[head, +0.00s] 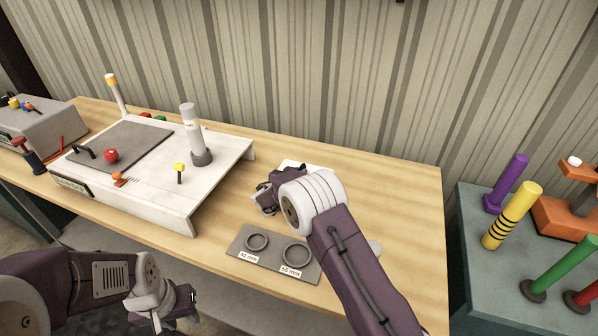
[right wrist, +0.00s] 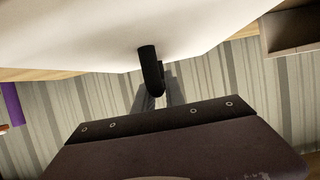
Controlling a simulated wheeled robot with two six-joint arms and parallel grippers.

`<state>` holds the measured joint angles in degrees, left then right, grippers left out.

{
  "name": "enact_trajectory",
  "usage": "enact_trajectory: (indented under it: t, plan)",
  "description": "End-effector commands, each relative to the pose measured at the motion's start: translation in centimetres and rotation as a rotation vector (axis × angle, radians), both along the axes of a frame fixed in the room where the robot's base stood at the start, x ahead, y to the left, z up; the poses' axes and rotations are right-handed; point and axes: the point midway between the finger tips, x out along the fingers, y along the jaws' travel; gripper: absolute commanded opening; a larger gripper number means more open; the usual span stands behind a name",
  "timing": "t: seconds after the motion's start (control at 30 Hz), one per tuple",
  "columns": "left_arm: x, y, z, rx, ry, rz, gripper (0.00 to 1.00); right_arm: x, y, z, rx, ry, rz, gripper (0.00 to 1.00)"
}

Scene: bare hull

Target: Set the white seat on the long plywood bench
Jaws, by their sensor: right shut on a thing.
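The long plywood bench (head: 400,205) runs along the striped wall. My right gripper (head: 266,195) is low over its middle, right of the white panelled unit, and is mostly hidden by its own wrist. A small part of the white seat (head: 296,164) shows just behind it. In the right wrist view the seat (right wrist: 80,30) fills the top as a broad pale surface, with the right gripper (right wrist: 158,85) shut on it. Whether the seat touches the bench cannot be told. My left gripper (head: 178,306) is in front of the bench, apart from everything; its jaw opening is unclear.
The white unit (head: 225,155) with posts and knobs stands left on the bench. A grey plate (head: 270,262) with two rings lies at the front edge. Bare wood lies to the right. A separate dark table (head: 480,270) holds coloured pegs.

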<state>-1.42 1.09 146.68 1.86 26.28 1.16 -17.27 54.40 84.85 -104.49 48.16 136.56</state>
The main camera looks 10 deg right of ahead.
Motion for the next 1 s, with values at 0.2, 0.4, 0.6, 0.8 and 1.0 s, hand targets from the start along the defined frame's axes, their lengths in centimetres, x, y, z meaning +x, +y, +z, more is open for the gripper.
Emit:
enact_trajectory:
  t: [0.2, 0.4, 0.6, 0.8, 1.0]
  plan:
    - [0.0, 0.0, -0.2, 0.0, 0.0, 0.0, 0.36, 0.1, 0.0, 0.2, -0.001, -0.007, -0.001, 0.0]
    - [0.0, 0.0, -0.6, 0.0, 0.0, 0.0, 0.36, 0.0, 0.0, -0.2, 0.0, -0.001, 0.0, 0.23]
    - [0.0, 0.0, -0.5, 0.0, 0.0, 0.0, 0.36, 0.0, 0.0, -0.1, 0.0, -0.001, 0.0, 0.36]
    - [0.0, 0.0, 0.0, 0.0, 0.0, 0.0, 0.36, 0.0, 0.0, 0.2, -0.001, -0.001, -0.001, 0.36]
    - [0.0, 0.0, -1.4, 0.0, 0.0, 0.0, 0.36, -2.8, 2.1, 1.3, 0.001, -0.003, 0.004, 0.36]
